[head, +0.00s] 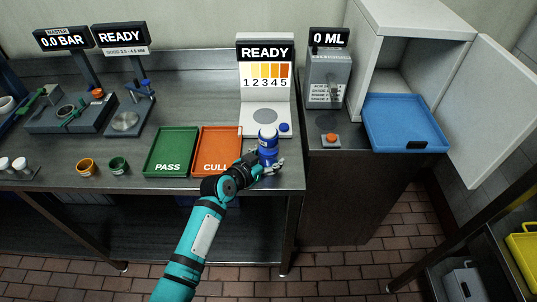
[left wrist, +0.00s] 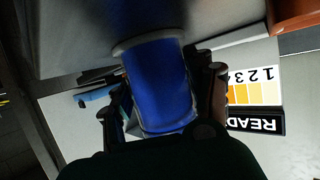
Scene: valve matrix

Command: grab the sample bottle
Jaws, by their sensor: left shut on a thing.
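The sample bottle (head: 268,152) is blue with a white band and a blue top. It stands upright at the front edge of the steel bench, in front of the white READY colour-scale station (head: 265,85). My left gripper (head: 266,168) is shut on the bottle from the front, low on its body. In the left wrist view the blue bottle (left wrist: 158,85) fills the space between the two fingers of my left gripper (left wrist: 163,95). Whether its base touches the bench cannot be told. My right gripper is not in view.
A green PASS tray (head: 171,170) and an orange CULL tray (head: 217,170) lie left of the bottle. The 0 ML dispenser (head: 327,82) and a blue tray (head: 400,118) by an open white cabinet are right. A small blue knob (head: 284,127) is close to the bottle.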

